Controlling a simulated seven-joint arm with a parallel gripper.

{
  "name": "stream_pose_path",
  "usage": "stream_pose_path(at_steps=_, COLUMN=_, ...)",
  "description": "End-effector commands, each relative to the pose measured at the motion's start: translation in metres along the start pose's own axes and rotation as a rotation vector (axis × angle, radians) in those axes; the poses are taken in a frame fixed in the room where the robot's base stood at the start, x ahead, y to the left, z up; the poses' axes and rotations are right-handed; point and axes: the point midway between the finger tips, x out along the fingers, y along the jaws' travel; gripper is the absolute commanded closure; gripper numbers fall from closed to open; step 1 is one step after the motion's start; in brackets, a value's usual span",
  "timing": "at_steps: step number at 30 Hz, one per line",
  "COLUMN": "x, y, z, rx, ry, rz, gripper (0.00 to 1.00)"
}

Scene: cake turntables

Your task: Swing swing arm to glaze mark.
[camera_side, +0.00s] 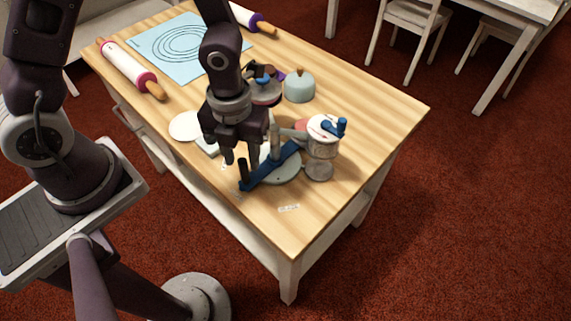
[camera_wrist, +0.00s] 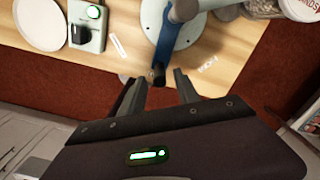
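The blue swing arm (camera_side: 272,167) reaches from a grey post over a round pale base (camera_side: 285,175) toward the near side of the table. A dark upright handle (camera_side: 243,170) stands at its outer end. In the wrist view the blue bar (camera_wrist: 165,42) ends at the dark handle (camera_wrist: 158,74). My gripper (camera_side: 240,163) points down close to the handle. In the wrist view my gripper (camera_wrist: 154,77) is open, with the handle between or just beyond its fingertips and gaps on both sides. Small white labels lie near the base, one to the right (camera_wrist: 208,63) and one to the left (camera_wrist: 117,44); I cannot read them.
The front-right tabletop is clear.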

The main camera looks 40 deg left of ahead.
Motion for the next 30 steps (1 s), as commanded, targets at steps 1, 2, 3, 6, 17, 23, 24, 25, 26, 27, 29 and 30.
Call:
stream_pose_path(at_steps=1, x=0.003, y=0.0, z=0.0, rx=0.002, ry=0.0, rz=0.001, gripper=0.66)
stream_pose_path(at_steps=2, x=0.002, y=0.0, z=0.0, rx=0.001, ry=-0.001, rz=0.0, gripper=0.72)
stream_pose_path(at_steps=3, x=0.002, y=0.0, z=0.0, rx=0.001, ry=-0.001, rz=-0.001, gripper=0.8)
stream_pose_path(at_steps=6, x=0.002, y=0.0, z=0.0, rx=0.0, ry=0.0, rz=0.0, gripper=0.99)
stream_pose_path(at_steps=17, x=0.001, y=-0.003, z=-0.001, rx=0.001, ry=-0.001, rz=-0.001, gripper=1.0)
stream_pose_path(at_steps=23, x=0.001, y=-0.018, z=-0.005, rx=0.002, ry=-0.002, rz=-0.004, gripper=1.0)
stream_pose_path(at_steps=24, x=0.001, y=-0.021, z=-0.006, rx=0.002, ry=-0.002, rz=-0.003, gripper=1.0)
stream_pose_path(at_steps=25, x=0.001, y=-0.024, z=-0.008, rx=0.002, ry=-0.002, rz=-0.003, gripper=1.0)
stream_pose_path(at_steps=26, x=0.001, y=-0.026, z=-0.008, rx=0.001, ry=-0.002, rz=-0.003, gripper=1.0)
stream_pose_path(at_steps=27, x=0.001, y=-0.028, z=-0.009, rx=0.0, ry=-0.003, rz=-0.003, gripper=1.0)
stream_pose_path(at_steps=29, x=0.001, y=-0.028, z=-0.009, rx=-0.001, ry=-0.003, rz=-0.003, gripper=1.0)
stream_pose_path(at_steps=30, x=0.001, y=-0.028, z=-0.009, rx=-0.001, ry=-0.003, rz=-0.003, gripper=1.0)
